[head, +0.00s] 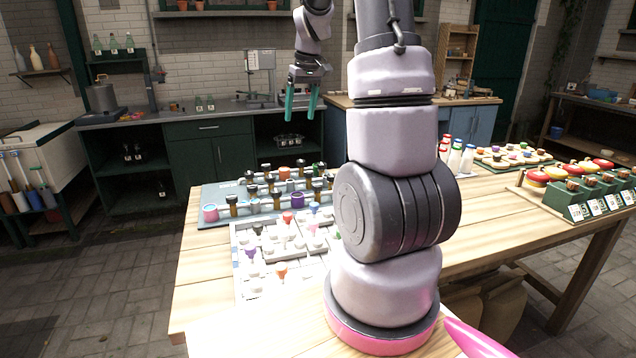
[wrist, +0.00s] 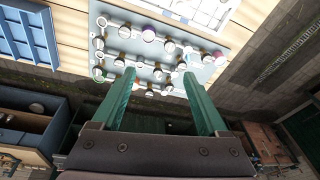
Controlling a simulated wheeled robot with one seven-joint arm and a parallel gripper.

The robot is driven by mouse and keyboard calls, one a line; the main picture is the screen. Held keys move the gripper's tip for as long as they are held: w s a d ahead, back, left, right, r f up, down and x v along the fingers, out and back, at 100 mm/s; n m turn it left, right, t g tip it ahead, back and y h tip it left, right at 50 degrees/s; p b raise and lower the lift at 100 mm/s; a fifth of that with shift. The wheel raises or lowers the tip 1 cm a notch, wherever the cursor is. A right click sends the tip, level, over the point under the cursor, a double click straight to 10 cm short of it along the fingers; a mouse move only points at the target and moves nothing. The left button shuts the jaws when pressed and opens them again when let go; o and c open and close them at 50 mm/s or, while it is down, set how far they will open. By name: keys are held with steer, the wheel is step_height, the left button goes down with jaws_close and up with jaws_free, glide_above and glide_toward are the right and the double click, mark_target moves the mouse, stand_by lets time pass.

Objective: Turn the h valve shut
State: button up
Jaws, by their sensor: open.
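My gripper (head: 301,116) hangs above the far side of the wooden table in the head view, with its green fingers pointing down. It is open and empty. In the wrist view its fingertips (wrist: 159,75) are spread wide, with the grey-blue board lying well below them. I cannot make out which thing is the h valve; no letter h is readable. Green labelled boxes with round tops (head: 590,200) stand at the right end of the table, far from my gripper, but their labels are too small to read.
White bottles (head: 467,160) and another tray (head: 500,165) stand further right. The near right tabletop (head: 490,228) is clear. A green-fronted counter (head: 208,140) stands behind.

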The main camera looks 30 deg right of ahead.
mark_target(318, 184)
steer(key=w+d+f+n+g, duration=0.1)
steer(key=w+d+f, duration=0.25)
steer(key=f, duration=0.45)
steer(key=w+d+f+n+g, duration=0.1)
steer(key=w+d+f, duration=0.1)
steer(key=d+f, duration=0.4)
steer(key=shift+n, duration=0.3)
steer(key=f, duration=0.8)
steer(key=a+f, duration=0.1)
steer(key=f, duration=0.3)
steer(key=shift+f, duration=0.2)
steer(key=shift+c, duration=0.4)
jaws_close()
